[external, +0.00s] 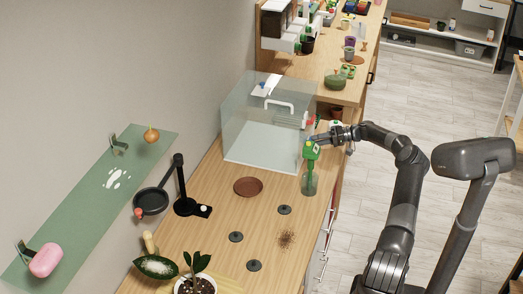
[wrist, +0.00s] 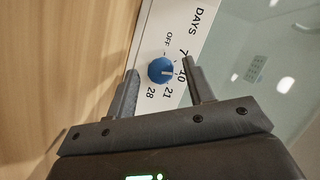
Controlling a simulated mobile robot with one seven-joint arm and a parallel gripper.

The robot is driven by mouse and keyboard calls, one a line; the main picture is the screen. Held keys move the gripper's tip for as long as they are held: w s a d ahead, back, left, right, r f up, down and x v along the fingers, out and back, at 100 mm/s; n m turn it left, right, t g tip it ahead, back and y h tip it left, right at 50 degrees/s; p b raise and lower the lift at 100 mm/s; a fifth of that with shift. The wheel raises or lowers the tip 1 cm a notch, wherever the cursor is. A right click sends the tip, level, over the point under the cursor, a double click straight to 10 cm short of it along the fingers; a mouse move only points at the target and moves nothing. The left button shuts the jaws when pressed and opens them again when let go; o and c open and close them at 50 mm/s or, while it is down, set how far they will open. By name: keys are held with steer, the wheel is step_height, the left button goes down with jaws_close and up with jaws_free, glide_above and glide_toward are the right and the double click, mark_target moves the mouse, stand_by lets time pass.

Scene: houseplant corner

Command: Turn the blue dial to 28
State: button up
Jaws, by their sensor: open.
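The blue dial (wrist: 161,70) sits on a white panel (wrist: 160,22) marked DAYS, OFF, 7, 21 and 28, with a blurred number between 7 and 21. The pale mark on the dial faces right in the wrist view, toward that blurred number, away from 28. My gripper (wrist: 160,72) is open, one finger on each side of the dial; I cannot tell whether either finger touches it. In the external view my gripper (external: 312,140) is at the right end of the clear case (external: 262,130), and I cannot make out the dial there.
A spray bottle with a green head (external: 309,182) stands close to my gripper on the wooden counter. A brown saucer (external: 248,187), black discs and a potted plant (external: 196,281) are nearer the camera. Free counter lies between the saucer and discs.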

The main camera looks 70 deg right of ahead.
steer(key=v, duration=1)
steer(key=shift+s+d+r, duration=0.1)
steer(key=shift+s, duration=0.25)
steer(key=shift+r, duration=0.15)
